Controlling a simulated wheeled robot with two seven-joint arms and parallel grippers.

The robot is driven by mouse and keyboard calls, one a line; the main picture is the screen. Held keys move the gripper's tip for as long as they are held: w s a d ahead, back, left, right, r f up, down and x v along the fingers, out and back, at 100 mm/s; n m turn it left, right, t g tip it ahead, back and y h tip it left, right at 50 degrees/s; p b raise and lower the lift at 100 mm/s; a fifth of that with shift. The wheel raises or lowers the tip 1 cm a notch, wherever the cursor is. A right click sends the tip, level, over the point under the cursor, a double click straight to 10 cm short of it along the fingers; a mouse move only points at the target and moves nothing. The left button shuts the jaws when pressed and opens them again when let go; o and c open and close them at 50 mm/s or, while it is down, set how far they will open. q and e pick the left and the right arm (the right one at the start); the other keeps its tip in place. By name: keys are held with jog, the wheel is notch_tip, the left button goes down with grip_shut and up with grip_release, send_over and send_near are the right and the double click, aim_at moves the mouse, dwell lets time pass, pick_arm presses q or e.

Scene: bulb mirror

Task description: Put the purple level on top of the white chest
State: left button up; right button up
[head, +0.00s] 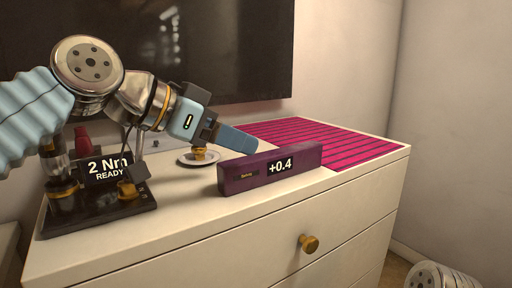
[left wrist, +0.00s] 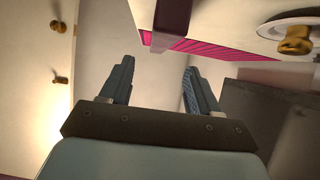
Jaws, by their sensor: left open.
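The purple level (head: 270,168) is a long dark purple bar with a "+0.4" display. In the head view it appears to lie on the top of the white chest (head: 180,245), near the front edge, with its display facing me. One end of it shows at the top of the left wrist view (left wrist: 172,22). My left gripper (head: 238,140) is just behind and above the level in the head view. Its two blue fingers are apart in the left wrist view (left wrist: 156,80), with nothing between them. My right gripper is out of view.
A pink striped mat (head: 330,140) covers the chest's back right. A black device (head: 100,205) reading "2 Nm READY" stands at the left. A small plate (head: 185,160) with a brass piece (head: 200,153) lies behind the level. A dark screen (head: 215,50) hangs behind.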

pick_arm(q)
jog(key=shift+v, duration=1.8)
